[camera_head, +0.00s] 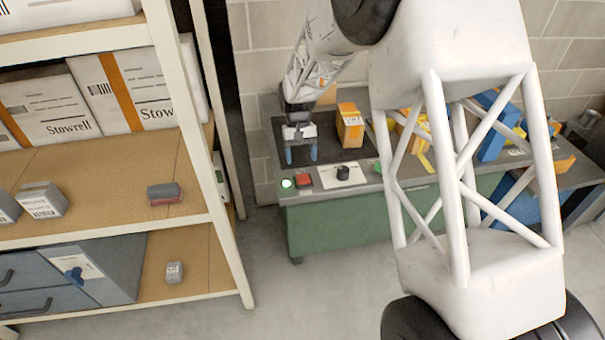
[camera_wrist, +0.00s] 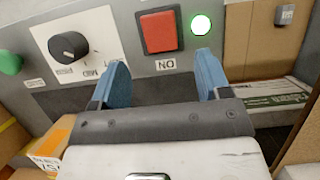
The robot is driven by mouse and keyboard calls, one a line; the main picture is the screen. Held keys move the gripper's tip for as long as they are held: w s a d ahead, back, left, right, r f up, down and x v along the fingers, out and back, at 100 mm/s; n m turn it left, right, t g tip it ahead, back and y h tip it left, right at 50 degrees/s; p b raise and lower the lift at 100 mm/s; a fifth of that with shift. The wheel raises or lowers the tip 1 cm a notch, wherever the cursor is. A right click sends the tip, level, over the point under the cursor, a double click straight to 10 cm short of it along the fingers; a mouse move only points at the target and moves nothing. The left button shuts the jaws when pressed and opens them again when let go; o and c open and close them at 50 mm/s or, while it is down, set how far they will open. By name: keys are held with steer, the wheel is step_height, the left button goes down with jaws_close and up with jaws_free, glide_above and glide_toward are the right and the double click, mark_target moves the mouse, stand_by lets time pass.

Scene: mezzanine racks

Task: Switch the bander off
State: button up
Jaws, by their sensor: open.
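The bander (camera_head: 345,226) is a green-fronted bench with a dark top and a control strip along its front edge. A red switch (camera_head: 303,181) sits there beside a lit, pale green lamp (camera_head: 287,184). In the wrist view the red switch (camera_wrist: 158,32) is at top centre, with the glowing lamp (camera_wrist: 200,24) just right of it and an ON label (camera_wrist: 165,64), seen inverted, by it. A black knob (camera_wrist: 68,46) is to the left. My gripper (camera_head: 301,155) is open and empty, just behind the switch; its blue fingers (camera_wrist: 162,72) are apart, pointing towards the panel.
An orange-yellow box (camera_head: 349,128) stands on the bander top right of my gripper. A green button (camera_wrist: 9,62) lies beyond the knob. Shelving (camera_head: 225,235) with cartons and small boxes stands close on the left. Yellow and blue items lie further right, partly behind my arm.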

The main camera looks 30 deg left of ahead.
mark_target(303, 178)
steer(key=shift+x, duration=3.1)
